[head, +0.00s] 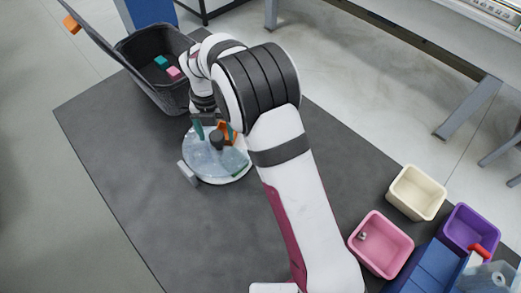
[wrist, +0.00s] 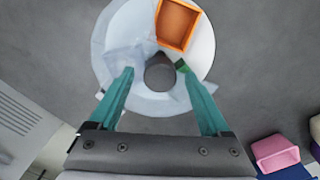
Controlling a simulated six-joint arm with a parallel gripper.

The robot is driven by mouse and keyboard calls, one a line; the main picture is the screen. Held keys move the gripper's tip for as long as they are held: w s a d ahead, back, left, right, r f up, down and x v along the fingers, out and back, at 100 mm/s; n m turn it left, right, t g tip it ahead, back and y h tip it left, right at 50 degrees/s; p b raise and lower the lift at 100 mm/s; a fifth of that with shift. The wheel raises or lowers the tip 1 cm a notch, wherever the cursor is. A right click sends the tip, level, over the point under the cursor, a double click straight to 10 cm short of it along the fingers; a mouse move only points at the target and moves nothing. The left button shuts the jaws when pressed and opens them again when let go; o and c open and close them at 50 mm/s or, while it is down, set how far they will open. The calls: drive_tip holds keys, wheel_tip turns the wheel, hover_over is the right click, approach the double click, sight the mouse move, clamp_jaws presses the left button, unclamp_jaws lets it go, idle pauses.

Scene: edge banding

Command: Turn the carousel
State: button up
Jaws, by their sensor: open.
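The carousel (head: 201,162) is a round pale disc on the dark mat, with a dark grey hub (head: 216,140) at its middle. In the wrist view the disc (wrist: 120,35) and its hub (wrist: 160,76) lie ahead of the fingers. An orange open box (wrist: 177,24) sits on the disc's far side. A small green piece (wrist: 182,66) shows beside the hub. My gripper (wrist: 158,82) has teal fingers spread apart over the near part of the disc, one on each side of the hub. Nothing is between them but the hub area; I cannot tell whether they touch it.
A black basket (head: 150,85) with small coloured blocks stands behind the carousel. Cream (head: 418,192), pink (head: 381,244), purple (head: 470,229) and blue (head: 425,272) bins stand at the right. The mat (head: 130,170) left of the carousel is clear.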

drive_tip(key=m, duration=1.5)
drive_tip(key=shift+m, duration=0.3)
drive_tip(key=m, duration=1.4)
drive_tip(key=shift+m, duration=0.4)
wheel_tip(320, 180, up, 16)
drive_tip(key=s+d+m+y, duration=0.1)
drive_tip(key=s+d+m, duration=0.7)
drive_tip(key=s+d, duration=0.9)
drive_tip(key=s+r, duration=0.1)
drive_tip(key=s, duration=0.3)
drive_tip(key=shift+s+d+m, duration=0.25)
drive_tip(key=shift+s+m, duration=0.05)
drive_tip(key=shift+m, duration=0.1)
